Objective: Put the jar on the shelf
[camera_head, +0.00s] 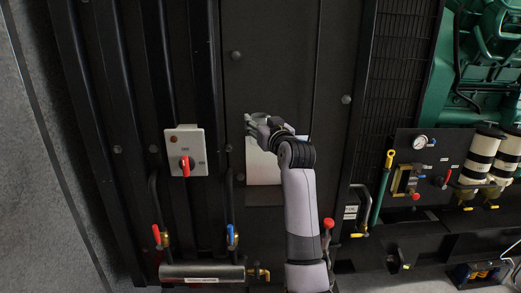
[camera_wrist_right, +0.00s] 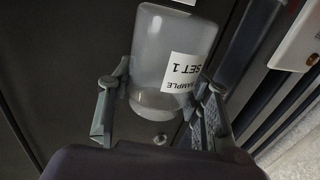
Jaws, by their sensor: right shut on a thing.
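The jar (camera_wrist_right: 172,50) is translucent grey with a white label that reads "SAMPLE SET 1", upside down in the right wrist view. My right gripper (camera_wrist_right: 158,104) is shut on it, with one finger at each side of its lower part in that view. In the head view my right gripper (camera_head: 258,122) is in front of the dark panel, and I cannot make out the jar clearly there. A pale flat rectangle (camera_head: 262,166) shows just below the gripper, partly behind my arm. I cannot tell whether it is the shelf. My left gripper is not in view.
A grey switch box (camera_head: 185,151) with a red knob is left of the gripper. Pipes with red (camera_head: 156,235) and blue (camera_head: 232,236) handles are lower left. A gauge panel (camera_head: 424,150), white-and-black cylinders (camera_head: 483,155) and green machinery (camera_head: 483,60) are at the right.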

